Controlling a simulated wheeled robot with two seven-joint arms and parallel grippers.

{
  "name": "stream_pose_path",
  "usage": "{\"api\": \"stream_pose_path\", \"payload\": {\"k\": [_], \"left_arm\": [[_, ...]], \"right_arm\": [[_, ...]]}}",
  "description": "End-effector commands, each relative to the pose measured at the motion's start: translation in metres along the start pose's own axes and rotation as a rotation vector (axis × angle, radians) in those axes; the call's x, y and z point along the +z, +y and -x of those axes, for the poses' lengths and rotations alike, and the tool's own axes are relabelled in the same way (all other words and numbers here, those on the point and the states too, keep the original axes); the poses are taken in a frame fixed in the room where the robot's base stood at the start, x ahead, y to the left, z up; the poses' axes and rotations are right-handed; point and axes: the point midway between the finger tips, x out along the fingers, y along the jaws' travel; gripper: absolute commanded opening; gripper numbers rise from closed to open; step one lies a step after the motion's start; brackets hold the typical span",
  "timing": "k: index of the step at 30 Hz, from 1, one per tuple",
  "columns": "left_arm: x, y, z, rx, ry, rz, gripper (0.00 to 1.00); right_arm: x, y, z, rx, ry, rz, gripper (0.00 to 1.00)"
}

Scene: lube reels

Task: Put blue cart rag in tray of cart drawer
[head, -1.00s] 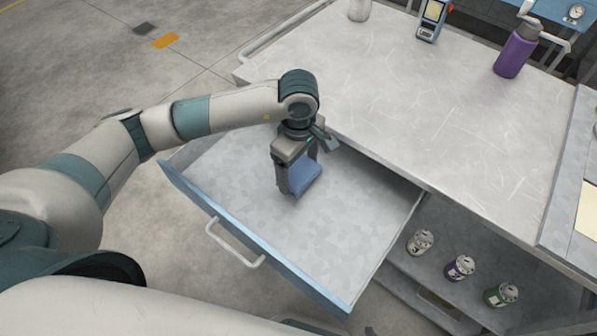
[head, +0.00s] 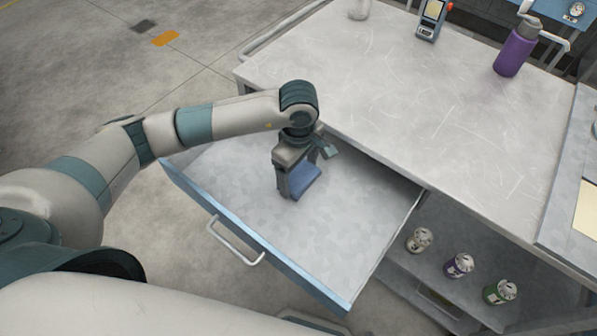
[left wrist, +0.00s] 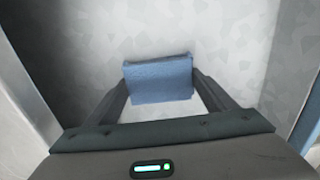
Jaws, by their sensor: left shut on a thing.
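The blue cart rag (head: 306,182) is a small folded blue cloth between the fingers of my left gripper (head: 296,190). The gripper is shut on it, inside the open cart drawer (head: 330,240). In the left wrist view the rag (left wrist: 160,80) sits between both fingertips over the pale drawer floor (left wrist: 225,50). The rag is low, close to the floor; I cannot tell whether it touches. The drawer tray is otherwise empty where I can see it. My right gripper is not in view.
The cart top (head: 440,120) overhangs the drawer's back right side. A purple bottle (head: 515,50) and a handheld device (head: 432,18) stand on it. Several cans, one purple (head: 459,265), stand on a lower shelf. The drawer handle (head: 236,240) faces the front left.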

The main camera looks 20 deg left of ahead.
Motion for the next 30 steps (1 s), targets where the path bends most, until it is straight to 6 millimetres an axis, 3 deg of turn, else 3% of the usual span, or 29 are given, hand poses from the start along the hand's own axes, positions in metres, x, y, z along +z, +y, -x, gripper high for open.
{"api": "stream_pose_path", "payload": {"k": [1, 2, 4, 20, 24, 27, 30], "left_arm": [[0.0, 0.0, -0.001, 0.0, 0.0, 0.0, 0.56], [0.0, 0.0, 0.0, 0.0, 0.0, 0.0, 0.82], [0.0, 0.0, 0.0, 0.0, 0.0, 0.0, 0.96], [0.0, 0.0, 0.003, 0.0, 0.0, 0.0, 0.96], [0.0, 0.002, 0.018, 0.005, 0.0, -0.002, 0.96], [0.0, 0.002, 0.034, 0.006, 0.0, -0.002, 0.96], [0.0, 0.002, 0.052, 0.006, 0.0, -0.002, 0.96]], "right_arm": [[0.0, -0.001, -0.001, -0.001, 0.001, 0.0, 0.0], [-0.001, -0.001, 0.0, -0.001, 0.002, 0.0, 0.0], [-0.001, -0.001, 0.0, -0.001, 0.002, 0.0, 0.0], [0.007, -0.001, 0.004, -0.001, -0.021, 0.0, 0.0], [0.021, -0.001, -0.001, -0.001, -0.038, 0.0, 0.0], [0.009, -0.002, -0.004, -0.002, -0.001, -0.001, 0.0], [-0.033, -0.01, -0.007, -0.011, 0.087, -0.002, 0.0]]}}
